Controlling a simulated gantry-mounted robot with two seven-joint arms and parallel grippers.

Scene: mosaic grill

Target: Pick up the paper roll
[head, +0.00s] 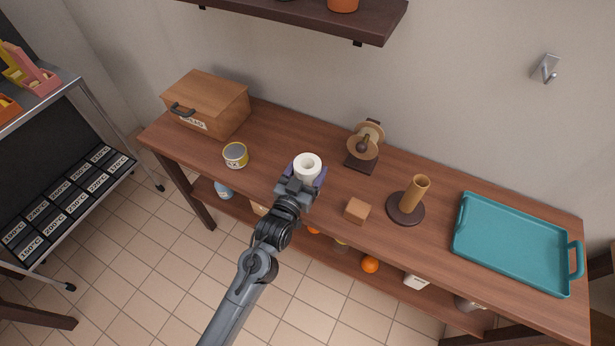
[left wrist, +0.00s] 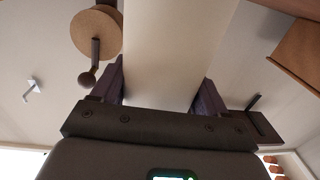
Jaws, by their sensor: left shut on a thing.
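The white paper roll (head: 308,163) stands upright at the middle of the wooden table in the head view, its hollow core showing from above. In the left wrist view the paper roll (left wrist: 168,50) fills the space between the fingers. My left gripper (head: 303,178) is shut on it, one purple-grey finger at each side; it also shows in the left wrist view (left wrist: 160,88). The lower part of the roll is hidden by the gripper, so I cannot tell whether it touches the table. My right gripper is out of view.
On the table (head: 280,140) stand a wooden box (head: 215,98), a tin (head: 235,155), a hand-cranked grinder-like device (head: 365,143), a small wooden block (head: 357,210), an upright holder on a round base (head: 412,200) and a teal tray (head: 510,245). A wall shelf (head: 330,18) hangs above.

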